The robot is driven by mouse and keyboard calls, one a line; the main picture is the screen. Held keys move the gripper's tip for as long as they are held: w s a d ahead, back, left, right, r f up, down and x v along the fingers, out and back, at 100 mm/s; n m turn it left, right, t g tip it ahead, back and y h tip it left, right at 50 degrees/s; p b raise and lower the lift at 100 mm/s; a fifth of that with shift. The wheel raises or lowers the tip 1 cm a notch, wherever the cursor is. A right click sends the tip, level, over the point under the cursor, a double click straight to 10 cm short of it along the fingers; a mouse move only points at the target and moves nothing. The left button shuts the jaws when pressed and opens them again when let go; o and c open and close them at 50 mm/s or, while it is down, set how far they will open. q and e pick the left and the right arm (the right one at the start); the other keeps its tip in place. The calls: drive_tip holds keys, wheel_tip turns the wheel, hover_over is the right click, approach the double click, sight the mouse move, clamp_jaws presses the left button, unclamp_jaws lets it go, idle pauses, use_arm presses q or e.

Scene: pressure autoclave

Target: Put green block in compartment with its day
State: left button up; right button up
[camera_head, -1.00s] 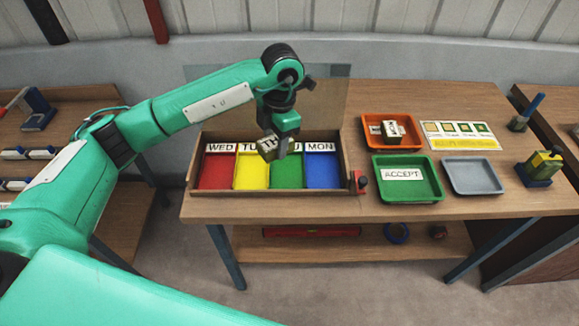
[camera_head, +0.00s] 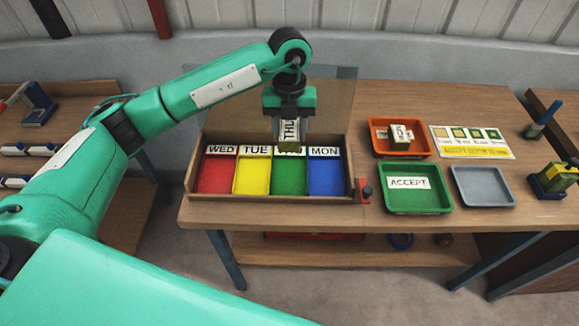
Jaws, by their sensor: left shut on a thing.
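My left gripper (camera_head: 289,118) is shut on a block (camera_head: 289,143) with a white label that reads "THU". The block's lower part looks dull olive green. The box has a red compartment (camera_head: 216,175) marked WED, a yellow one (camera_head: 252,176) marked TUE, a green one (camera_head: 289,178) and a blue one (camera_head: 326,176) marked MON. The green one's label is mostly hidden by the block. All compartments look empty. My right gripper is not in view.
An orange tray (camera_head: 378,151) holds a labelled block (camera_head: 399,136). A green tray (camera_head: 420,207) with an ACCEPT card and an empty grey tray (camera_head: 485,196) are to the right. A clear panel (camera_head: 340,95) stands behind the box.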

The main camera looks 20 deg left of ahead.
sight(289, 177)
use_arm(q)
wheel_tip(289, 177, down, 14)
drive_tip(key=p, duration=0.3)
drive_tip(key=shift+f, duration=0.25)
drive_tip(key=shift+f, duration=0.1)
drive_tip(key=o, duration=0.7)
drive_tip(key=shift+r, duration=0.2)
drive_tip(key=r+b, duration=0.1)
drive_tip(key=r, duration=0.2)
drive_tip(key=w+r+b, duration=0.1)
drive_tip(key=r, duration=0.3)
drive_tip(key=r+b, duration=0.1)
drive_tip(key=r, duration=0.2)
drive_tip(key=shift+w+a+r+b, duration=0.15)
drive_tip(key=shift+w+r+b, duration=0.05)
drive_tip(key=shift+r+b, duration=0.1)
drive_tip(key=shift+r, duration=0.6)
